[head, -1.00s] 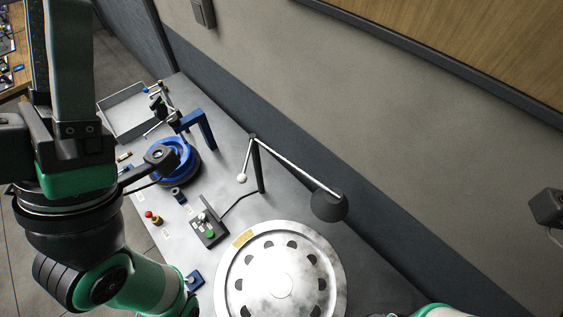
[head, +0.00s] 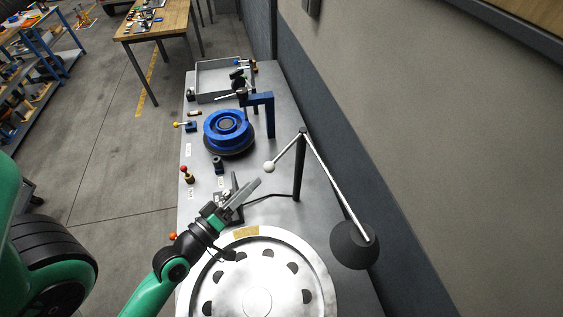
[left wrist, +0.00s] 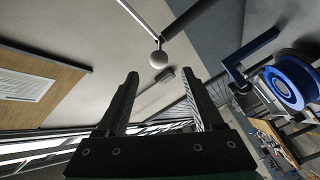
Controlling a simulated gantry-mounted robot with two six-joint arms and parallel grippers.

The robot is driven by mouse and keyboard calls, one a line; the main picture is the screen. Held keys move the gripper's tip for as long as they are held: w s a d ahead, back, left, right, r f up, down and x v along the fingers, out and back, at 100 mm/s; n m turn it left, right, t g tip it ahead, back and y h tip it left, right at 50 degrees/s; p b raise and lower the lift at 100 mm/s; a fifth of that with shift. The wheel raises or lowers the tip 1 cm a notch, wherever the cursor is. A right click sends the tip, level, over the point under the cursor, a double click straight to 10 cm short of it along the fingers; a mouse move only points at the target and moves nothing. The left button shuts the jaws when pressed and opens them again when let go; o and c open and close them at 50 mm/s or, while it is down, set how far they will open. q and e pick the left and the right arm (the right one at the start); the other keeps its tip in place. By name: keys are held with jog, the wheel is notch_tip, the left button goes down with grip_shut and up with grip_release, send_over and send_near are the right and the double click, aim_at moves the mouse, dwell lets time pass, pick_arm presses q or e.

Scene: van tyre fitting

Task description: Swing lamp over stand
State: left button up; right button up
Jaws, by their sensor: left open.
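The lamp has a dark post (head: 299,165) on the bench, a thin pale arm, and a dark shade (head: 350,246) hanging over the right edge of the large silver disc. A white ball (head: 269,167) ends the lamp's short rod. The blue round stand (head: 228,131) is farther back, apart from the shade. My left gripper (head: 250,181) is open just short of the ball, with nothing in it. In the left wrist view the ball (left wrist: 159,59) shows ahead, between the fingertip lines of the gripper (left wrist: 165,76). My right gripper is not in view.
The silver disc (head: 258,301) fills the bench front. A blue bracket (head: 268,112) stands beside the blue stand, with a grey tray (head: 213,80) behind. The wall runs close along the right.

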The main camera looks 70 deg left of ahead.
aim_at(276, 159)
pick_arm(q)
jog(key=p+x, duration=0.2)
jog(key=x, duration=0.1)
jog(key=p+x, duration=0.1)
jog(key=shift+w+a+r, duration=0.15)
jog(key=shift+w+r, duration=0.25)
jog(key=x, duration=0.2)
jog(key=p+x, duration=0.1)
jog(key=x, duration=0.3)
jog(key=shift+w+a+f, duration=0.1)
jog(key=shift+w+f, duration=0.2)
jog(key=shift+f, duration=0.1)
grip_shut()
dwell(0.4)
